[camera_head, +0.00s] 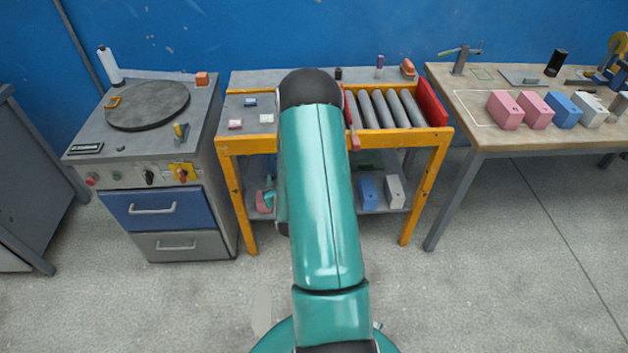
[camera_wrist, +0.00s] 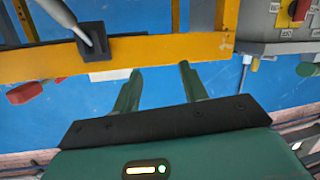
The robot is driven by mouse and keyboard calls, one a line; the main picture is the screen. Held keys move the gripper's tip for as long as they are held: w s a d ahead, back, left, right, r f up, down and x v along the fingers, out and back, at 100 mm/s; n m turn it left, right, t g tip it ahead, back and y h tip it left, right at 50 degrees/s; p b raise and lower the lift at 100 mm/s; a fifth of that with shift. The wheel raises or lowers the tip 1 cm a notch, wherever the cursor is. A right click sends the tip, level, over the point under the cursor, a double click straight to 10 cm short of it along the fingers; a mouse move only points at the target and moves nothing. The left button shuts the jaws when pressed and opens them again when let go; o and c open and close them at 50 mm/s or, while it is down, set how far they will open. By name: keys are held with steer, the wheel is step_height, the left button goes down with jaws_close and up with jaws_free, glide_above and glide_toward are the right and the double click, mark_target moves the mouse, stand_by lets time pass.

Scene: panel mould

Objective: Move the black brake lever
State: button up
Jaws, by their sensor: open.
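In the wrist view, a black square block (camera_wrist: 97,47) with a grey rod (camera_wrist: 72,18) sits on the yellow frame beam (camera_wrist: 165,48). It looks like the brake lever and its mount, but the rod's far end is out of view. My gripper (camera_wrist: 160,70) is open and empty, with two green fingers apart. The fingertips point at the beam, to the right of the black block; I see no contact. In the head view my arm hides the gripper and that part of the beam.
A red handle (camera_head: 354,140) hangs at the roller table's front, and it also shows in the wrist view (camera_wrist: 25,92). Rollers (camera_head: 384,108) lie behind it. A grey cabinet (camera_head: 160,170) stands left, a workbench (camera_head: 540,138) right. Floor in front is clear.

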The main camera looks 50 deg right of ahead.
steer(key=s+d+f+m+g+h, duration=0.1)
steer(key=s+f+m+h, duration=0.15)
steer(key=s+f, duration=0.3)
steer(key=s+d+f+m+h, duration=0.1)
steer(key=s+f+h, duration=0.25)
steer(key=s, duration=0.25)
steer(key=shift+y, duration=0.5)
steer(key=x, duration=1.3)
steer(key=shift+d+f, duration=0.35)
steer(key=shift+f, duration=0.05)
steer(key=shift+s, duration=0.1)
jaws_close()
